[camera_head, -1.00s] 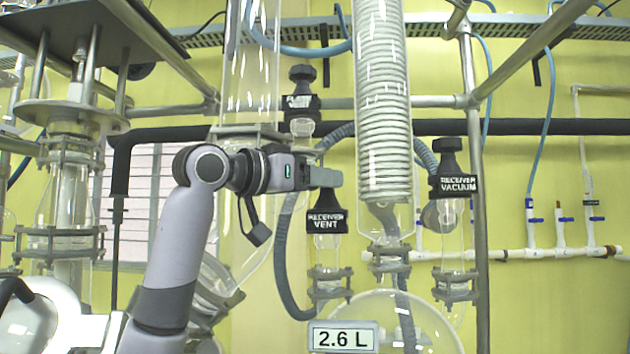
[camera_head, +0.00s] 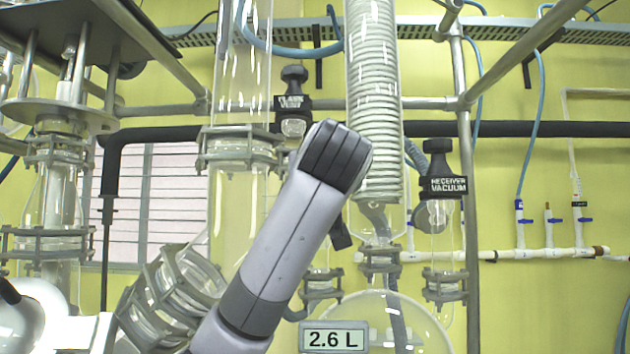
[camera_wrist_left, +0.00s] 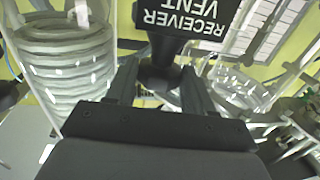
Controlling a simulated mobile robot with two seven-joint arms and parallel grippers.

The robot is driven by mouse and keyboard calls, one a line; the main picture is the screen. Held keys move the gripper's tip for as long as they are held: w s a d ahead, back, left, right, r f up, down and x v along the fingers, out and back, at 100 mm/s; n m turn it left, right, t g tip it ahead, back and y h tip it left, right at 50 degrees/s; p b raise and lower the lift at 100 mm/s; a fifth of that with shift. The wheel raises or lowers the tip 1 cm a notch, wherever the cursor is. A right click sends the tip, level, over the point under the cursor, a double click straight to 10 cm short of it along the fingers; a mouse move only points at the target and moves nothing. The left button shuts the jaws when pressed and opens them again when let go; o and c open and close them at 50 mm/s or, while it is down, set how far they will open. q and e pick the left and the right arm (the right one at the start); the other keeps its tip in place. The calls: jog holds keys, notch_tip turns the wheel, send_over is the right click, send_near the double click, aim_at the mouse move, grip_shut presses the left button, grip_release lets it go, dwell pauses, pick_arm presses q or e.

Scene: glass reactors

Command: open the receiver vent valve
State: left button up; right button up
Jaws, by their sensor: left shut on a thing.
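The receiver vent valve (camera_wrist_left: 195,18) shows upside down in the left wrist view, with its black label reading RECEIVER VENT and a dark knob (camera_wrist_left: 160,72) at the label. My left gripper (camera_wrist_left: 158,88) has one finger on each side of this knob and is shut on it. In the head view my left arm covers the vent label, the knob and the gripper. Only glass and a clamp (camera_head: 321,286) below the valve show there. How far the valve is turned cannot be told. My right gripper is in neither view.
The receiver vacuum valve (camera_head: 442,183) stands to the right. The coil condenser (camera_head: 373,100) is close beside my left arm, and a large glass column (camera_head: 238,190) is to its left. A flask valve (camera_head: 293,103) is behind. The display (camera_head: 333,337) reads 2.6 L.

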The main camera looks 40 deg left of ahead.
pick_arm(q)
jog(key=n+g+y, duration=0.1)
jog(key=g, duration=0.1)
jog(key=n+g+y, duration=0.2)
jog(key=w+n+g+y, duration=0.1)
jog(key=n+g, duration=0.1)
jog(key=shift+d+y, duration=0.4)
jog(key=shift+n+g, duration=0.3)
jog(key=shift+g, duration=0.2)
jog(key=o, duration=0.8)
jog(key=shift+c, duration=0.2)
jog(key=shift+a+t, duration=0.1)
jog(key=shift+t, duration=0.3)
